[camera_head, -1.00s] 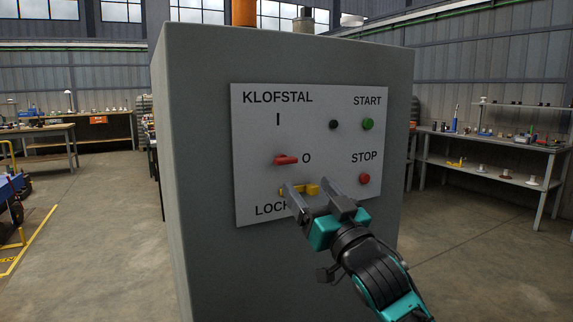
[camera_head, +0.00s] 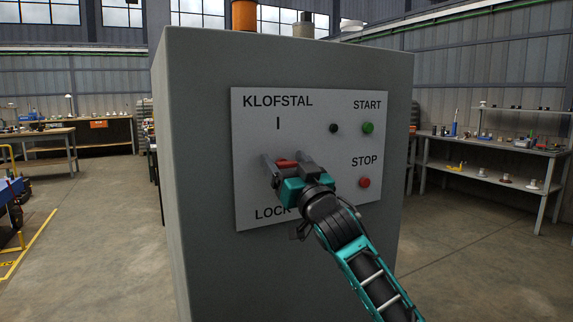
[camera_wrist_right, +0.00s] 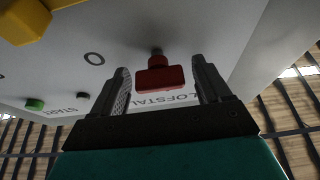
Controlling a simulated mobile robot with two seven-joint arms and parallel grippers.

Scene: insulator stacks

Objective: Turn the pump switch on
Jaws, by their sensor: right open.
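The red pump switch handle (camera_head: 287,163) is on the white KLOFSTAL panel (camera_head: 330,205), pointing sideways toward the O mark in the earlier view. My right gripper (camera_head: 284,160) is open at the panel, with one finger on either side of the red handle. In the right wrist view the red handle (camera_wrist_right: 160,76) sits between the open fingers, with a gap on both sides. The yellow lock part (camera_wrist_right: 26,22) shows at the upper left there; in the head view my gripper hides it. My left gripper is not in view.
The panel also has a green START button (camera_head: 368,128), a red STOP button (camera_head: 364,182) and a small black knob (camera_head: 333,128). The panel is on a large grey cabinet (camera_head: 200,200). Shelves (camera_head: 490,172) stand at the right.

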